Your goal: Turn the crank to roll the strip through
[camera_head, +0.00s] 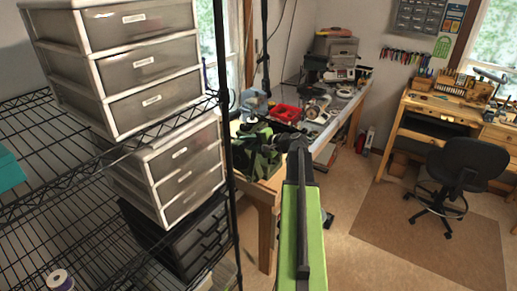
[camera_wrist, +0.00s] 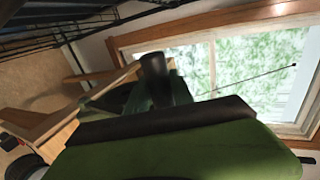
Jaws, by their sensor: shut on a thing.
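My green and black arm reaches up from the bottom of the head view. My gripper (camera_head: 298,147) is the dark end of it, at the front edge of the workbench, shut on what appears to be the crank handle. In the wrist view a short black cylinder (camera_wrist: 154,78), likely that handle, stands beyond the large green part and its black band. A dark green machine (camera_head: 262,152), apparently the rolling mill, sits on the bench just left of my gripper. My arm and gripper hide part of it. I cannot make out the strip or the rollers.
A wire shelf with drawer units (camera_head: 150,62) stands close on the left. The workbench (camera_head: 340,128) carries a red tray (camera_head: 285,113) and tools. A black chair (camera_head: 462,168) and a wooden desk (camera_head: 440,108) stand right. Open floor lies between. A window (camera_wrist: 255,70) fills the wrist view's upper right.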

